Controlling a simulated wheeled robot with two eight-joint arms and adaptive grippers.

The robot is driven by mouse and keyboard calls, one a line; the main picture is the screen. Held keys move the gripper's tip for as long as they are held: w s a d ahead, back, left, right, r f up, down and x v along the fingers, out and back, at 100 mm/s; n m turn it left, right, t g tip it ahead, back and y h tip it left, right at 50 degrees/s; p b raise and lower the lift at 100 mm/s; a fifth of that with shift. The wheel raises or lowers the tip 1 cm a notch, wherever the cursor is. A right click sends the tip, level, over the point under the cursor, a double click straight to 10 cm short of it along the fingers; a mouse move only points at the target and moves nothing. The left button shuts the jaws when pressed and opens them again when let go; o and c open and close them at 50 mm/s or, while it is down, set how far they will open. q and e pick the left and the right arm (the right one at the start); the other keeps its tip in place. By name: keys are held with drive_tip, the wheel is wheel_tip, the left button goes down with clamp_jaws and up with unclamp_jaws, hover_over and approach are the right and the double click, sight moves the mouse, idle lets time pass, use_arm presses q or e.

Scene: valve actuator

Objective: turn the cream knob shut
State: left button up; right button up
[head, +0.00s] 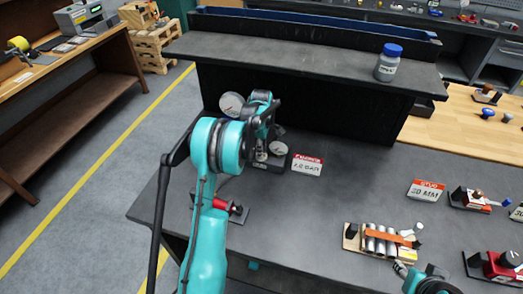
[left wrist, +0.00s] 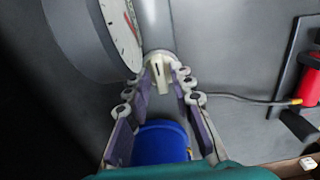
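The cream knob (left wrist: 158,70) shows in the left wrist view, at the foot of a grey pipe beside a round white-faced gauge (left wrist: 122,25). It has a raised bar with a dark mark. My left gripper (left wrist: 161,84) has its two fingers spread, with the tips at the knob's near edge, one on each side; I cannot tell whether they touch it. In the head view my left gripper (head: 265,120) is over the gauge assembly and hides the knob. The gauge (head: 231,105) shows left of it.
A red-and-white sign (head: 307,165) stands right of the assembly. A red-handled part (head: 233,208) lies near the front. A rack of grey cylinders (head: 380,240) is at right. A blue-capped jar (head: 388,65) stands on the raised shelf. The middle of the table is clear.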

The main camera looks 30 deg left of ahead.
use_arm(q)
clamp_jaws()
drive_tip(key=shift+m, duration=0.4)
drive_tip(key=m, duration=0.3)
drive_tip(key=shift+b, duration=0.4)
drive_tip(key=m, duration=0.4)
drive_tip(key=shift+m, duration=0.3)
drive_tip(key=m+b, duration=0.1)
drive_tip(key=m, duration=0.8)
drive_tip(key=shift+m, duration=0.3)
